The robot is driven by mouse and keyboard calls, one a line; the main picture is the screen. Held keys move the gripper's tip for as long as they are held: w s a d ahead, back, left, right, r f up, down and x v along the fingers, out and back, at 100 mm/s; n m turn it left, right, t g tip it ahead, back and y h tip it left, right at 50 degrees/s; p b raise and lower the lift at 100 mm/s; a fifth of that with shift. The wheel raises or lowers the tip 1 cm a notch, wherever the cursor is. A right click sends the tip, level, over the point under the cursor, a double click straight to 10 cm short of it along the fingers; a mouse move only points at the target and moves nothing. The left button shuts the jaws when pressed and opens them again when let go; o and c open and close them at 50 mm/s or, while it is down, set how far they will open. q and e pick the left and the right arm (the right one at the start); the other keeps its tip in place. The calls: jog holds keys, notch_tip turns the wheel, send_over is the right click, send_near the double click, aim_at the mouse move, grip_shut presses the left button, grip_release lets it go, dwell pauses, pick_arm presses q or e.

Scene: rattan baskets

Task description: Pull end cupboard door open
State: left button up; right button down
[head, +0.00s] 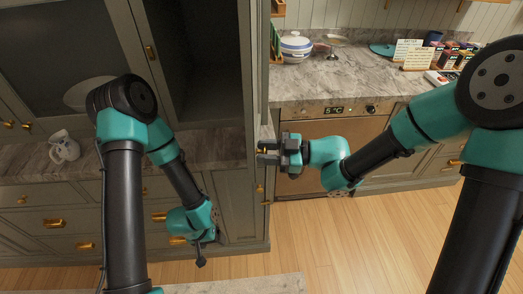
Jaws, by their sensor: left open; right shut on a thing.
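The grey-green cupboard stands at left and centre, and its tall end section (200,55) shows a dark, open interior. A narrow grey-green panel (259,60), seen nearly edge-on, borders that opening on the right; I take it to be the end cupboard door. My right gripper (268,152) reaches in from the right at this panel's edge, shut on a small brass handle mostly hidden by the fingers. My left gripper (201,250) hangs low in front of the lower drawers, open and empty, pointing down.
A marble counter (345,80) with a lidded bowl (295,46) and an oven (325,140) lie right of the cupboard. A patterned jug (64,146) stands on the left ledge. Brass-handled drawers (40,195) sit below. Wooden floor (350,240) is clear at front right.

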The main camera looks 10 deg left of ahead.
jog(key=shift+w+d+n+g, duration=0.25)
jog(key=shift+d+n+g, duration=0.2)
jog(key=shift+d+g, duration=0.45)
jog(key=shift+w+d+n+g, duration=0.25)
jog(key=shift+d+n+g, duration=0.25)
jog(key=shift+d, duration=0.7)
jog(key=c, duration=0.8)
grip_release()
jog(key=shift+d, duration=0.15)
jog(key=v, duration=1.7)
jog(key=shift+w+r, duration=0.1)
jog(key=shift+r, duration=0.25)
